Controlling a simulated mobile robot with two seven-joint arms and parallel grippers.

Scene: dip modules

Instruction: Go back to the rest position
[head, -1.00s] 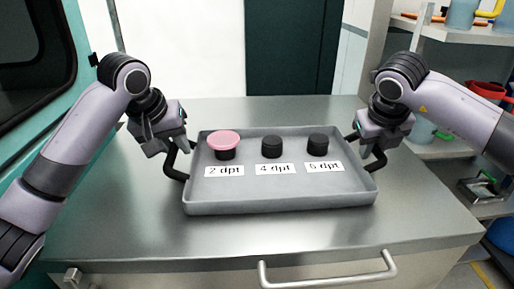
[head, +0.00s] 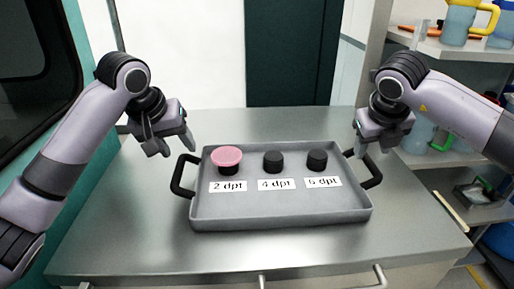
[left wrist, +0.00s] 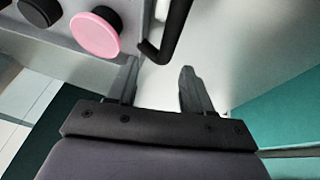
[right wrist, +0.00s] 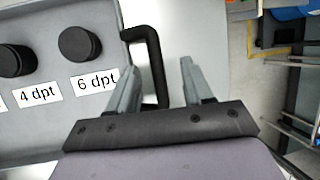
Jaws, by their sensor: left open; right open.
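My left gripper (head: 174,142) is open and empty, above and to the left of the tray's left handle (head: 183,176). In the left wrist view its fingers (left wrist: 160,88) are spread, with the handle beyond them. My right gripper (head: 374,146) is open, close to the tray's right handle (head: 371,170). In the right wrist view the handle (right wrist: 158,68) shows between and beyond the spread fingers (right wrist: 158,88); I cannot tell whether they touch it. The grey tray (head: 280,211) stands on the metal counter.
The tray holds a pink-topped module (head: 227,157) and two black modules (head: 273,161) (head: 317,159), behind labels "2 dpt", "4 dpt" and "6 dpt". The counter (head: 130,228) is clear around the tray. Shelves (head: 450,48) stand at the right, a teal-framed window (head: 70,90) at the left.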

